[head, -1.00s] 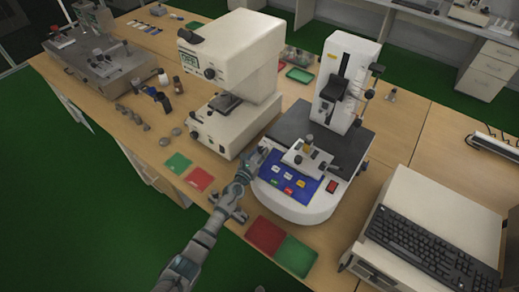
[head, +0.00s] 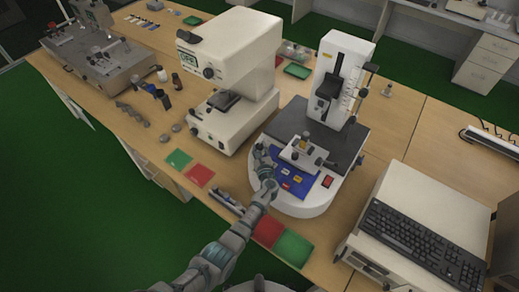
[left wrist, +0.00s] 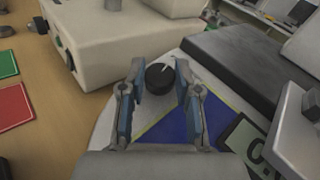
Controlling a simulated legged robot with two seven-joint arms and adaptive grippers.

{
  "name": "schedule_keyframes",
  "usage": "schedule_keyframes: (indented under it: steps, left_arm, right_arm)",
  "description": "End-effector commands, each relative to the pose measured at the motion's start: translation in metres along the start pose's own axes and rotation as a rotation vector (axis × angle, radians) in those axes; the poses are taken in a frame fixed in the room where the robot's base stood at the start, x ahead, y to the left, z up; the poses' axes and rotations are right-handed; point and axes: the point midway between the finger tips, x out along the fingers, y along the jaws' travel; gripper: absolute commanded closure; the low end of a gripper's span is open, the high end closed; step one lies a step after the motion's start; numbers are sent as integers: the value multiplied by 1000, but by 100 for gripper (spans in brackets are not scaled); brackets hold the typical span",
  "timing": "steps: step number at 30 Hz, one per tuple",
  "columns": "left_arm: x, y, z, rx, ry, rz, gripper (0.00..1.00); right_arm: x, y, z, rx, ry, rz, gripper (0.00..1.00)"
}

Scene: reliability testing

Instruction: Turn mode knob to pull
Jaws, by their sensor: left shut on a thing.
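The mode knob (left wrist: 160,78) is a round black knob with a white pointer line, on the left part of the white tester's base (head: 298,207), beside the blue panel (left wrist: 168,128). In the left wrist view its pointer line points up and slightly right. My left gripper (left wrist: 160,73) has one finger on each side of the knob and is shut on it. In the head view my left gripper (head: 263,162) is at the left edge of the tester's panel and hides the knob. My right gripper is not in view.
A cream instrument (head: 236,75) stands close left of the tester. Red and green mats (head: 292,248) lie in front of it. A keyboard (head: 425,240) rests on a cream box at right. The tester's dark plate (left wrist: 260,65) is right of the gripper.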

Motion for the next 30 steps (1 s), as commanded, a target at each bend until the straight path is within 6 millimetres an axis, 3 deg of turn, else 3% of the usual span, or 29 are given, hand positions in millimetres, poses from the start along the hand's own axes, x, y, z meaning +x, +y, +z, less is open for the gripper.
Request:
schedule_keyframes:
  steps: [16, 17, 20, 30]
  left_arm:
    - [0, -1, 1, -10, 0, 25, 100]
    - [0, -1, 1, -10, 0, 25, 66]
    - [0, -1, 1, -10, 0, 25, 42]
    - [-3, 0, 1, -11, -1, 25, 42]
  right_arm:
    - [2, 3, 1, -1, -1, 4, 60]
    - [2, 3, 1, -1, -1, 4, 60]
    - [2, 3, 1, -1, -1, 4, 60]
    - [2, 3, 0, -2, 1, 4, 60]
